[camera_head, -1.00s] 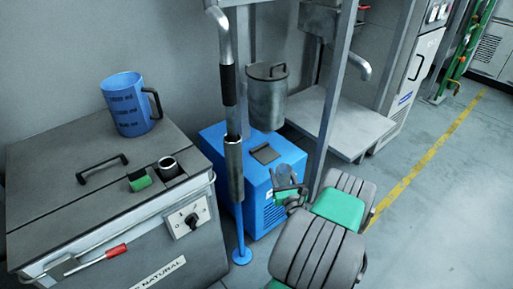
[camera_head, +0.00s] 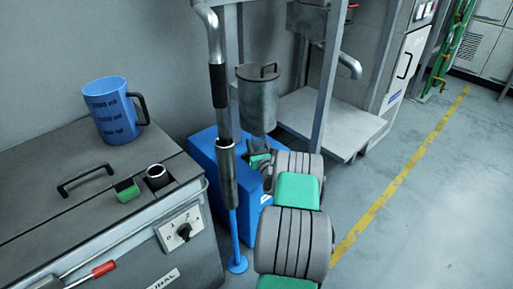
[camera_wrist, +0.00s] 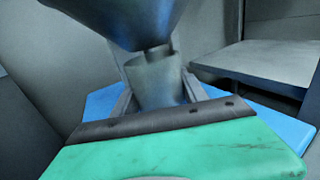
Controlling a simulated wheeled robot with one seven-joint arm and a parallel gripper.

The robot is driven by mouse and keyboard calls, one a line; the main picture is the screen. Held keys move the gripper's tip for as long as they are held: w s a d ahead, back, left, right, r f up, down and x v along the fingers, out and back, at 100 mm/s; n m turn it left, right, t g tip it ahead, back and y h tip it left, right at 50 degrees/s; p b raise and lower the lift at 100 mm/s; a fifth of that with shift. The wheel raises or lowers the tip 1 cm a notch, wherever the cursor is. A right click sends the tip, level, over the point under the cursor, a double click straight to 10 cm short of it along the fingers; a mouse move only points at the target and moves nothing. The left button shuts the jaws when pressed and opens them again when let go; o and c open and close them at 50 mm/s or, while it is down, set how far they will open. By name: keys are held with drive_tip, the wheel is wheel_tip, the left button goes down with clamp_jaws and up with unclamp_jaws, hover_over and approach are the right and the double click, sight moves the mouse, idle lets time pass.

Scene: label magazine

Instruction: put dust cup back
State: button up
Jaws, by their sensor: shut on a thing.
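The dust cup (camera_wrist: 153,82) is a small, translucent grey-blue cup. In the wrist view it stands about upright between the two fingers of my gripper (camera_wrist: 158,95), which is shut on it. The dark cone (camera_wrist: 120,18) of a grey metal cylinder hangs just above the cup, and its lower tip overlaps the cup's rim in the picture. I cannot tell whether they touch. In the head view my gripper (camera_head: 260,162) is below the grey cylinder (camera_head: 258,105), and the cup is mostly hidden there.
A blue box (camera_head: 206,155) stands behind and below my gripper. A vertical metal pipe (camera_head: 223,120) is close on the left. A grey frame post (camera_head: 325,85) and shelf (camera_head: 350,130) are to the right. A blue jug (camera_head: 108,112) stands on the left machine. Open floor lies right.

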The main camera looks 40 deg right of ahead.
drive_tip(key=shift+w+d+f+b, duration=0.15)
drive_tip(key=shift+f+b, duration=0.1)
drive_tip(key=shift+f, duration=0.2)
drive_tip(key=shift+w+a+f+b, duration=0.1)
drive_tip(key=shift+f+b, duration=0.1)
drive_tip(key=shift+f, duration=0.2)
drive_tip(key=shift+r, duration=0.1)
drive_tip(key=o, duration=1)
drive_tip(key=shift+f, duration=0.25)
drive_tip(key=shift+c, duration=0.2)
drive_tip(key=o, duration=0.5)
drive_tip(key=shift+c, duration=0.2)
drive_tip(key=shift+r, duration=0.15)
